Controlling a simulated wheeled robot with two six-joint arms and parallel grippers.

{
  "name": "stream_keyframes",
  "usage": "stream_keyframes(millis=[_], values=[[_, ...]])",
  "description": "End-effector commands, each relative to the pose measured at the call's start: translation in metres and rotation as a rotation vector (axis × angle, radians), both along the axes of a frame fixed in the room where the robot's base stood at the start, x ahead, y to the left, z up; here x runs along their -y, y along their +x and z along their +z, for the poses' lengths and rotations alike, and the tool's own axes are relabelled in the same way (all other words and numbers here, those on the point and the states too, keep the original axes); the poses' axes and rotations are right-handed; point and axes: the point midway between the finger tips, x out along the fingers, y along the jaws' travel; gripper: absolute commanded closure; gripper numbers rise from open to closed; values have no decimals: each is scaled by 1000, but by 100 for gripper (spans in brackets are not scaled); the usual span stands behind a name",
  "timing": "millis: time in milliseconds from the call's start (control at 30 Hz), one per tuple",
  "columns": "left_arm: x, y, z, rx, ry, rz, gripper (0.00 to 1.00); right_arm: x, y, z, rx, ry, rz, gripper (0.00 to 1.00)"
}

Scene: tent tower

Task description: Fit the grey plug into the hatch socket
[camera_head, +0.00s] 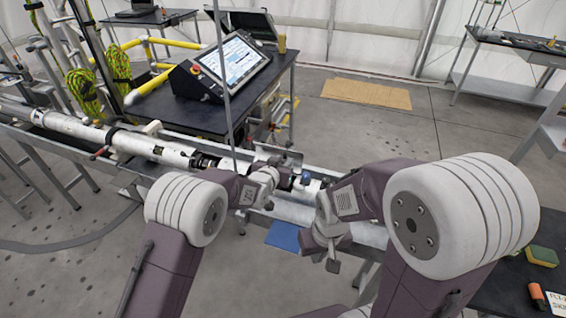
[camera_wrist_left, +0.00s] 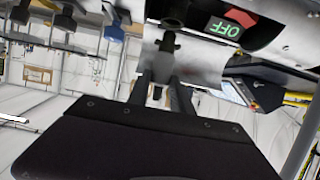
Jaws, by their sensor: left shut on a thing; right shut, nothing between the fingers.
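In the left wrist view, a grey plug (camera_wrist_left: 167,44) is between the fingertips of my left gripper (camera_wrist_left: 162,78), which is shut on it. The plug's far end is just below a dark round opening (camera_wrist_left: 174,12), which looks like the hatch socket. I cannot tell whether they touch. In the head view my left gripper (camera_head: 272,171) is at the white tube, beside a raised metal flap (camera_head: 281,156); the plug is too small to make out there. My right gripper (camera_head: 332,262) is shut and empty, pointing down in front of the tube.
A green OFF label with a red arrow (camera_wrist_left: 230,27) is beside the opening. The long white tube (camera_head: 70,124) lies on a metal frame. A black table (camera_head: 180,115) with a screen console (camera_head: 228,65) stands behind. A thin vertical pole (camera_head: 226,90) rises near my left wrist.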

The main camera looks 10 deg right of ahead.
Motion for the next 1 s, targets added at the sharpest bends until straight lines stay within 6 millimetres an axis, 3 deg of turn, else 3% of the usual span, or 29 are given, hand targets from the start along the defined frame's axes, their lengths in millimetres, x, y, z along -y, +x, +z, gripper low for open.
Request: stream_keyframes(millis=[1000], values=[[0,-1,0,0,0,0,100,0,0,-9,0,0,0,100]])
